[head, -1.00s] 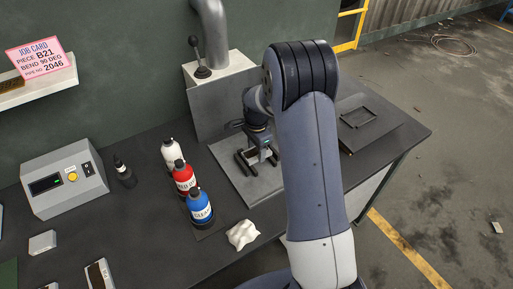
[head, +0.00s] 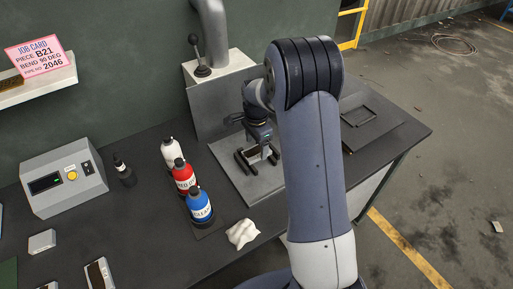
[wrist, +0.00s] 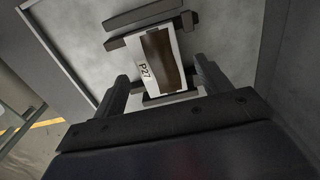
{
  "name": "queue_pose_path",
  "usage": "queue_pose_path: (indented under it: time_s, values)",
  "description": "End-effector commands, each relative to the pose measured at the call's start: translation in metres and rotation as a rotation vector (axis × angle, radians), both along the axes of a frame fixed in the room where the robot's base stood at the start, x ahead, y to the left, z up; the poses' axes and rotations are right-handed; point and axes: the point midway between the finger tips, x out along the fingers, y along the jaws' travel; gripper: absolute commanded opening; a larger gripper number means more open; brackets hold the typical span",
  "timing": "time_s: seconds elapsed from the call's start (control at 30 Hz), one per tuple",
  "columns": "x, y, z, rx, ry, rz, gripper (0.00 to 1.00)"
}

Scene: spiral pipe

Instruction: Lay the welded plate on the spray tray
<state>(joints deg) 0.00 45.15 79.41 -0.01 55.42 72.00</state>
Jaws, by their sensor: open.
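The welded plate (wrist: 142,72) is pale, marked P27, with a brown band along it. In the wrist view it lies at the dark bars on the grey spray tray (wrist: 83,48), below the duct. The tray also shows in the head view (head: 230,163). My gripper (wrist: 161,70) is open, with one finger on each side of the plate; I cannot tell whether either finger touches it. In the head view my gripper (head: 261,151) is low over the tray, and my arm hides part of the tray.
White, red and blue bottles (head: 185,177) stand left of the tray, with a white cloth (head: 242,234) in front. A dark board with a raised frame (head: 386,126) lies to the right, near the bench edge. A lever box (head: 228,66) stands behind the tray.

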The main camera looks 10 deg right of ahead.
Motion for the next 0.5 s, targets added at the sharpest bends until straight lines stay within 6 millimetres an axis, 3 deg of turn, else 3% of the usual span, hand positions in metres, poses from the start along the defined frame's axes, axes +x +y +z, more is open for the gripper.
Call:
queue_pose_path:
  time_s: [0.3,0.5]
  values:
    - [0.001,0.000,0.069,0.000,-0.005,0.000,0.72]
    - [0.000,0.000,0.095,0.000,-0.002,0.000,0.72]
